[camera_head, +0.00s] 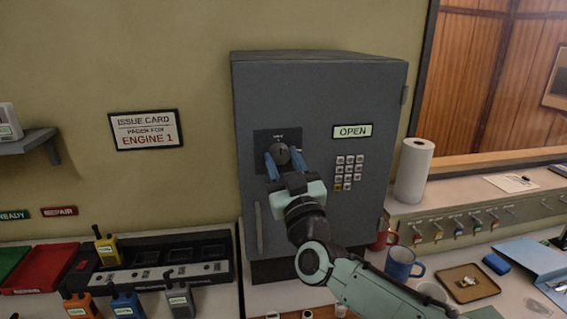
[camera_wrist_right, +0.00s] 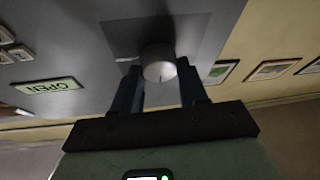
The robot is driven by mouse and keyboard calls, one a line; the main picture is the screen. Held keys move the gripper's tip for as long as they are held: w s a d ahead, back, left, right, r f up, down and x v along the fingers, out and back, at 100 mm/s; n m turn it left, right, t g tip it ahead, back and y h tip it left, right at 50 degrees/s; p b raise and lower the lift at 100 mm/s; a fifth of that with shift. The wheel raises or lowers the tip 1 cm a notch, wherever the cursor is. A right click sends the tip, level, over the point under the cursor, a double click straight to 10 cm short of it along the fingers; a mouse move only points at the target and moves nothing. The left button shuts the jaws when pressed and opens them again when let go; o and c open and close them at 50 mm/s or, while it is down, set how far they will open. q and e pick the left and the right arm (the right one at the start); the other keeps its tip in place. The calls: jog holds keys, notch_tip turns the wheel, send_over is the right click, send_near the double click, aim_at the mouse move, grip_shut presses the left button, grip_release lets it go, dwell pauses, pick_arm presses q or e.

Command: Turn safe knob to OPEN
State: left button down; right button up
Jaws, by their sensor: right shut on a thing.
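The grey safe (camera_head: 300,90) stands against the wall in the middle of the head view. Its round knob (camera_head: 281,152) sits on a dark plate on the door; the knob also shows in the right wrist view (camera_wrist_right: 158,64). A lit label (camera_head: 352,131) beside it reads OPEN. My right gripper (camera_head: 284,160) has its two blue fingers on either side of the knob and is shut on it. The fingers partly cover the knob and plate. A vertical handle (camera_head: 258,228) is on the door's lower left. My left gripper is not in view.
A keypad (camera_head: 348,172) is on the door right of the knob. A paper towel roll (camera_head: 413,170), a blue mug (camera_head: 402,263) and a tray (camera_head: 466,284) stand to the right. Several radios and a charger (camera_head: 150,262) are at the left.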

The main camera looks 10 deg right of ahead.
jog(key=shift+m, duration=0.3)
jog(key=m+h, duration=0.1)
jog(key=m, duration=0.1)
jog(key=m+h+b, duration=0.1)
jog(key=m, duration=0.1)
jog(key=shift+a+f+h, duration=0.1)
jog(key=shift+a+h, duration=0.1)
jog(key=shift+h, duration=0.2)
jog(key=m+h, duration=0.1)
jog(key=m, duration=0.2)
jog(key=m+h, duration=0.2)
jog(key=m, duration=0.2)
jog(key=shift+a+h, duration=0.1)
jog(key=shift+h, duration=0.2)
jog(key=m+g+h, duration=0.1)
jog(key=m, duration=0.2)
jog(key=m+g+h, duration=0.1)
jog(key=m, duration=0.2)
jog(key=shift+a+r+h, duration=0.1)
jog(key=shift+r+h, duration=0.1)
jog(key=shift+h, duration=0.1)
jog(key=m+g, duration=0.1)
jog(key=m, duration=0.2)
jog(key=m+g+h+p, duration=0.1)
jog(key=m, duration=0.2)
jog(key=shift+r, duration=0.1)
jog(key=shift+m, duration=0.3)
jog(key=o, duration=1)
jog(key=shift+o, duration=0.2)
